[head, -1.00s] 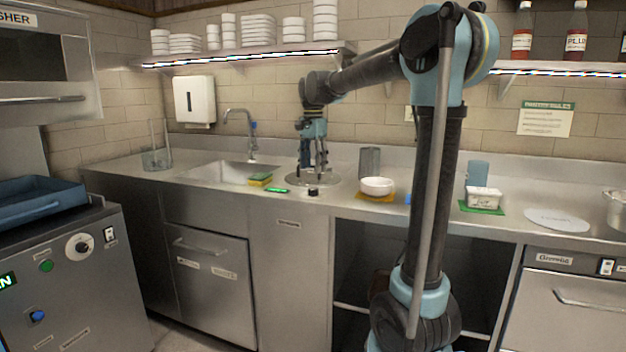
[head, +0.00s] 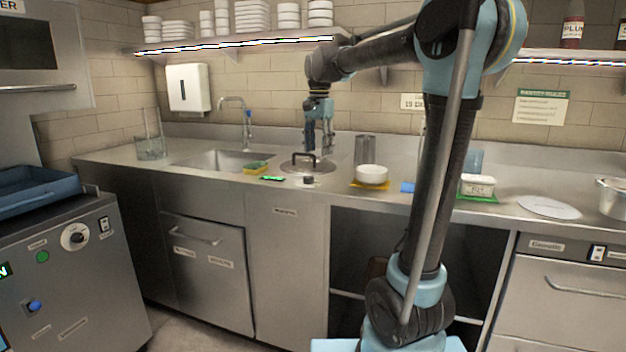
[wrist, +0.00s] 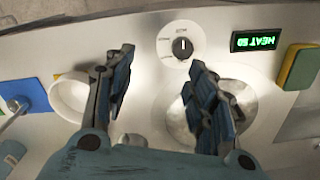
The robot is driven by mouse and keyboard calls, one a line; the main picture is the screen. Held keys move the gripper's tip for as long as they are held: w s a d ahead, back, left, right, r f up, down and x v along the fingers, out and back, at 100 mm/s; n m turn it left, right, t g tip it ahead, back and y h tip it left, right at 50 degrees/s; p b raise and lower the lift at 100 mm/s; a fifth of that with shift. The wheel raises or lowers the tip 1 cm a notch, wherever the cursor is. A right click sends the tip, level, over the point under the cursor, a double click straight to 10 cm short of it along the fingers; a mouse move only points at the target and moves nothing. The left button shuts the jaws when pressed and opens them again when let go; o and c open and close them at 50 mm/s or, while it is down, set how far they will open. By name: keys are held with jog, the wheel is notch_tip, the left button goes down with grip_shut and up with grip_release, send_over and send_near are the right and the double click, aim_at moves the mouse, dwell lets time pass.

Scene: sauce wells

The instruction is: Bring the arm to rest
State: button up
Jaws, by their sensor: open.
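My gripper (head: 319,148) is open and empty, pointing down above the counter. Below it a round metal lid (head: 302,168) with a dark arched handle lies flat on the counter top, covering whatever is under it. In the wrist view my two dark fingers (wrist: 160,95) are spread wide with nothing between them. Round shiny metal (wrist: 178,122) shows partly behind the right finger there. My arm reaches from the right side of the head view over the counter.
Near the gripper stand a white bowl (head: 371,175), a grey cylinder (head: 364,150), a dark knob (head: 308,180), a green-lit display (head: 273,178) and a sponge (head: 256,167). The sink (head: 215,159) is left. A shelf with stacked dishes (head: 252,16) hangs above.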

jog(key=s+d+f+n+t, duration=0.1)
jog(key=s+d+f+n, duration=0.1)
jog(key=s+d+f, duration=0.5)
jog(key=s+d+f+n, duration=0.2)
jog(key=s+d+f, duration=0.35)
jog(key=s, duration=0.45)
jog(key=s+d+f+n+t, duration=0.1)
jog(key=s+d+f+n, duration=0.3)
jog(key=s+f, duration=0.8)
notch_tip(320, 180, down, 4)
jog(key=shift+d+r, duration=0.2)
jog(key=shift+d, duration=0.5)
